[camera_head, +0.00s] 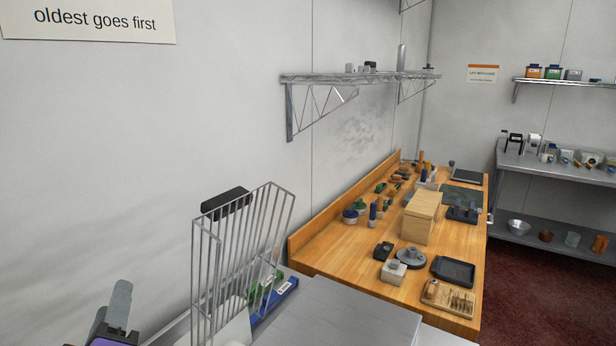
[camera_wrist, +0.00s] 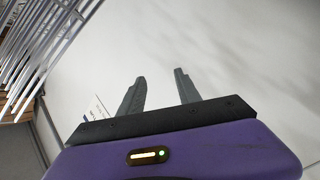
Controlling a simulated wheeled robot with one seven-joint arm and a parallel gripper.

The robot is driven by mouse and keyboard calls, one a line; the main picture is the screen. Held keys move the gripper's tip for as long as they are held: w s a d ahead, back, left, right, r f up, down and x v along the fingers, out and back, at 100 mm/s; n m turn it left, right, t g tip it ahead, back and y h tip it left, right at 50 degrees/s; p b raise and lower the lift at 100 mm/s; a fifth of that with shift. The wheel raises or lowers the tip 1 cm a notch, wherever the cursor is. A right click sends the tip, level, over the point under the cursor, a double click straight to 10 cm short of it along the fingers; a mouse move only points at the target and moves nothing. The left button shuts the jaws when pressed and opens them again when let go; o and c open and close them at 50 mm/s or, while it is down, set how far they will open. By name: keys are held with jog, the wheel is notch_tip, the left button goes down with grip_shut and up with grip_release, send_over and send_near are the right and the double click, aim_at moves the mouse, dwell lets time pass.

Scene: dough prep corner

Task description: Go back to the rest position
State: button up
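My gripper (camera_wrist: 160,85) shows in the wrist view with two grey fingers apart and nothing between them. Behind the fingers is a plain pale wall. In the head view, part of my gripper (camera_head: 117,308) shows at the lower left, one grey finger and some purple housing, near the wall and left of the wire rack. The rest of it is cut off by the frame edge.
A tall wire rack (camera_head: 206,270) stands close to the right of my gripper; it also shows in the wrist view (camera_wrist: 45,40). A steel surface (camera_head: 345,318) lies beside it. A wooden bench (camera_head: 335,262) with many items stands beyond. Red floor (camera_head: 545,290) is clear at right.

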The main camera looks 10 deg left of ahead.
jog(key=s+d+f+m+b, duration=0.1)
jog(key=s+d+f+m, duration=0.1)
jog(key=d+f, duration=0.5)
jog(key=s+d+f+m+b, duration=0.1)
jog(key=s+d+f+m, duration=0.2)
jog(key=d, duration=0.8)
jog(key=s+d+f+m+b, duration=0.1)
jog(key=d+f+m, duration=0.1)
jog(key=d+f, duration=0.5)
jog(key=s+d+f+m+t+h+b, duration=0.1)
jog(key=s+d+m+h, duration=0.3)
jog(key=d, duration=0.7)
jog(key=s+d+f+m+t+h, duration=0.1)
jog(key=s+d+f+m+t, duration=0.3)
jog(key=d, duration=0.6)
jog(key=s+d+f+m+g+h+b, duration=0.1)
jog(key=s+d+f+g+h+b, duration=0.1)
jog(key=s+d+g+h, duration=0.3)
jog(key=s+d+f, duration=0.1)
jog(key=s+d, duration=0.3)
jog(key=s, duration=0.3)
jog(key=shift+s+d+m, duration=0.35)
jog(key=shift+s+m, duration=0.05)
jog(key=shift+s+f, duration=0.1)
